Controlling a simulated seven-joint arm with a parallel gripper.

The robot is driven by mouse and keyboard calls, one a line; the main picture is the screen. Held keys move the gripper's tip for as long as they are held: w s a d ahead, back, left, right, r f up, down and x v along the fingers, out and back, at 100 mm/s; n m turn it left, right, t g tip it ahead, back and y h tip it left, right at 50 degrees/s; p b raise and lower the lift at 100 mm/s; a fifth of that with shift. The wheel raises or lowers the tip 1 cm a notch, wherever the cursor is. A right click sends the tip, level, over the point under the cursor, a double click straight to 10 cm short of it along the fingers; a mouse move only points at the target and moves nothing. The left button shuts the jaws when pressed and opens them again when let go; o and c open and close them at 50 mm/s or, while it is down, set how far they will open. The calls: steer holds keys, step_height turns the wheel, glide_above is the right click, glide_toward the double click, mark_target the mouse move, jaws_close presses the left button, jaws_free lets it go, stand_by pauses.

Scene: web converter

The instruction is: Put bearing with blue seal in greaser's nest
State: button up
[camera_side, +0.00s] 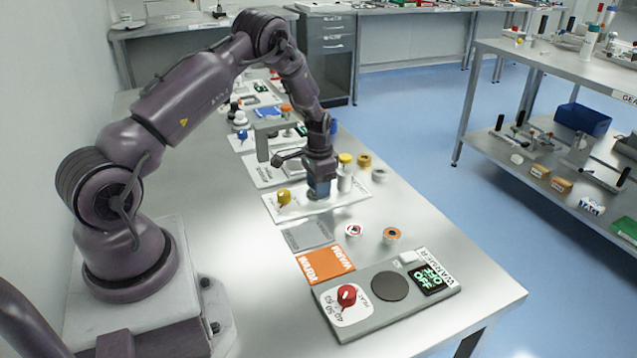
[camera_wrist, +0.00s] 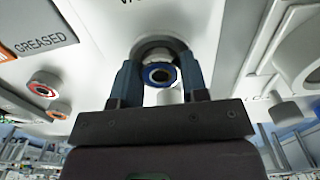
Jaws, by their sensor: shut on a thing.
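My gripper (camera_side: 319,192) points down over the white greaser plate with a yellow knob (camera_side: 284,197) in the side view. In the wrist view my gripper (camera_wrist: 159,86) is shut on the bearing with the blue seal (camera_wrist: 160,75), one finger on each side. A round grey nest (camera_wrist: 150,43) shows right behind the bearing. The bearing looks lined up with it; I cannot tell whether it is seated or just above. The fingers hide the bearing in the side view.
A bearing with a red seal (camera_side: 354,231) and one with an orange seal (camera_side: 391,235) stand right of the grey GREASED mat (camera_side: 307,236). An orange mat (camera_side: 325,264) and the warmer (camera_side: 420,300) are in front. A white cylinder (camera_side: 345,182) stands close right of my gripper.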

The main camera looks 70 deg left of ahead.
steer(key=o, duration=0.9)
steer(key=shift+f, duration=0.15)
steer(key=shift+o, duration=0.7)
steer(key=shift+a, duration=0.1)
steer(key=d+r+t, duration=0.1)
steer(key=d+r, duration=0.2)
steer(key=r, duration=0.8)
steer(key=d+r, duration=0.3)
steer(key=r, duration=0.7)
steer(key=s+d+r+t, duration=0.2)
steer(key=s+d+r, duration=0.3)
steer(key=d+r, duration=0.4)
steer(key=s+d+r+t, duration=0.2)
steer(key=s+d+r, duration=0.2)
steer(key=s+d, duration=0.6)
steer(key=s, duration=0.5)
steer(key=shift+s+d+t, duration=0.15)
steer(key=shift+d+t, duration=0.15)
steer(key=shift+d, duration=0.05)
